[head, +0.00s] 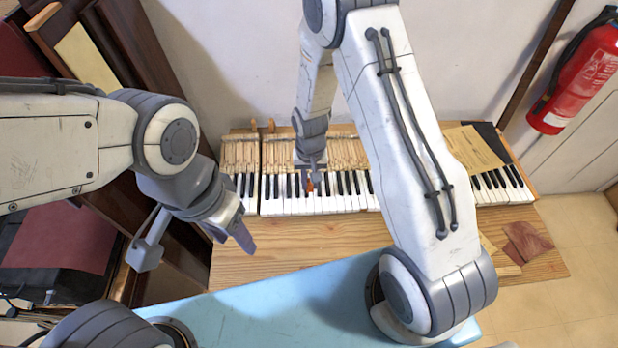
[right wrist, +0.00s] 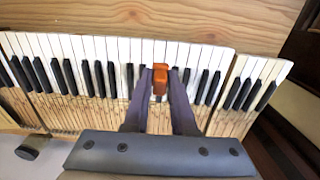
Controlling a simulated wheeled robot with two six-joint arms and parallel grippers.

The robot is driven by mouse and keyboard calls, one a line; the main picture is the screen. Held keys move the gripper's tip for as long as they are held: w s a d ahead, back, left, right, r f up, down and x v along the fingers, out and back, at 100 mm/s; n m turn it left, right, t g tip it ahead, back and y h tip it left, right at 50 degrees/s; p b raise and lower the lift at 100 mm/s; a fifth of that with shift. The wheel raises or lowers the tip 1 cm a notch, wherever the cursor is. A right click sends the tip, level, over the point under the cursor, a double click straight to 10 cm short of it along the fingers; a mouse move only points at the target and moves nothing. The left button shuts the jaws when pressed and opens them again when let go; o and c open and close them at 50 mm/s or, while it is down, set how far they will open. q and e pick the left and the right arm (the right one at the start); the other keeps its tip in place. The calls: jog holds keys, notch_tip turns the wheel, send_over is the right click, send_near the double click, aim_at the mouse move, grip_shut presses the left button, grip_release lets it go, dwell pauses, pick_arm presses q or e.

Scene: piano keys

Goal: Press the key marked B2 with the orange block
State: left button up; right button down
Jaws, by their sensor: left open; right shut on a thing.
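The orange block (head: 310,187) is a small dot of colour at the tip of my right gripper (head: 309,180), over the keyboard. In the right wrist view the orange block (right wrist: 159,80) sits between the two dark fingertips of my right gripper (right wrist: 160,78), which is shut on it. Its far end lies over the white keys (right wrist: 120,52); I cannot tell whether it touches one. No key markings are legible, so I cannot tell which key is B2. My left gripper (head: 243,238) is open and empty, left of and in front of the keys.
The keyboard lies on a wooden board (head: 300,236) with bare wood in front. A yellowish sheet (head: 474,146) and a reddish-brown cloth (head: 527,242) lie to the right. A red fire extinguisher (head: 583,82) hangs at the far right. Dark wooden panels (head: 150,45) stand at the left.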

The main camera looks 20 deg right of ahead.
aim_at(310, 189)
jog(key=shift+f+b, duration=2.3)
jog(key=shift+f, duration=0.75)
jog(key=shift+f+b, duration=1)
jog(key=shift+f, duration=0.4)
jog(key=shift+f+b, duration=0.6)
jog(key=shift+f, duration=0.4)
jog(key=shift+r, duration=0.1)
jog(key=shift+r+p, duration=2.9)
jog(key=shift+r, duration=0.65)
jog(key=shift+f, duration=0.1)
